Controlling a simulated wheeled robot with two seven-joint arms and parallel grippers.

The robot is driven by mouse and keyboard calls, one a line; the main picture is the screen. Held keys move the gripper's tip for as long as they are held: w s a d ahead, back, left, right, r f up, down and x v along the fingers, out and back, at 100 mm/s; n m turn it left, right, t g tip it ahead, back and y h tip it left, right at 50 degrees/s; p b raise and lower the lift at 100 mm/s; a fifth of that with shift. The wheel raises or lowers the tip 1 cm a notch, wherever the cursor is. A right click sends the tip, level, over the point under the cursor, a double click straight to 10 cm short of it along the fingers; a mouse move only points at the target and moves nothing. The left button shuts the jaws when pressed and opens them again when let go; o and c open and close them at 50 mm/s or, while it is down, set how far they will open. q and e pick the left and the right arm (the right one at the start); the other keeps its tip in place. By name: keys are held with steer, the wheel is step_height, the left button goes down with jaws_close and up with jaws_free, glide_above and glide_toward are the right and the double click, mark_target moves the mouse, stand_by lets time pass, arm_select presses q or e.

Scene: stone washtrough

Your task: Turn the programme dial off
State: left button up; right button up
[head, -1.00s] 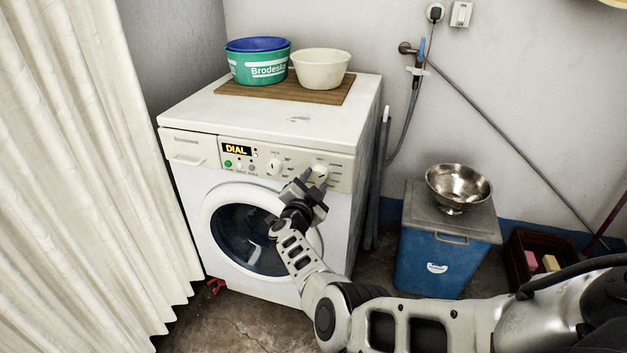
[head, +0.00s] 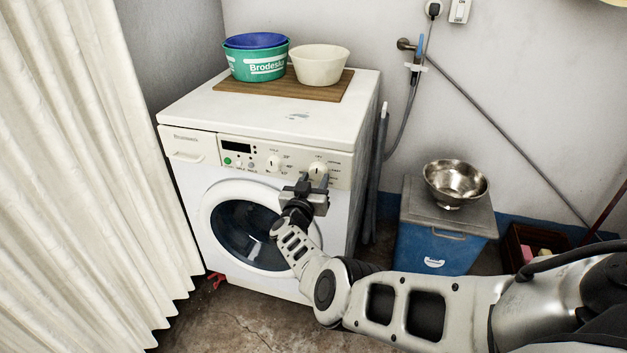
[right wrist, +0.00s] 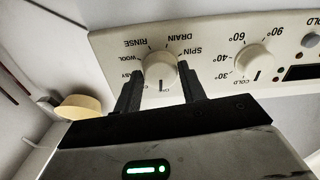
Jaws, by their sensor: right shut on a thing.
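The white washing machine (head: 190,190) stands against the wall, its front control panel carrying a small display (head: 236,147) that is dark. The programme dial (head: 318,168) is the round cream knob on the right of the panel. In the right wrist view the programme dial (right wrist: 160,68) has RINSE, DRAIN, SPIN and WOOL around it. Its dark pointer line faces down in that picture, towards a label partly hidden. My right gripper (head: 314,181) is shut on the dial, with one finger (right wrist: 130,92) on each side. My left gripper is not in view.
A second knob (head: 273,163) sits left of the programme dial. Bowls (head: 257,62) stand on a wooden board on the machine. A blue box (head: 430,248) with a metal bowl (head: 456,180) stands to the right. A cream curtain (head: 90,170) hangs at the left.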

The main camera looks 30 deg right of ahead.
steer(key=shift+n, duration=0.6)
steer(key=o, duration=1)
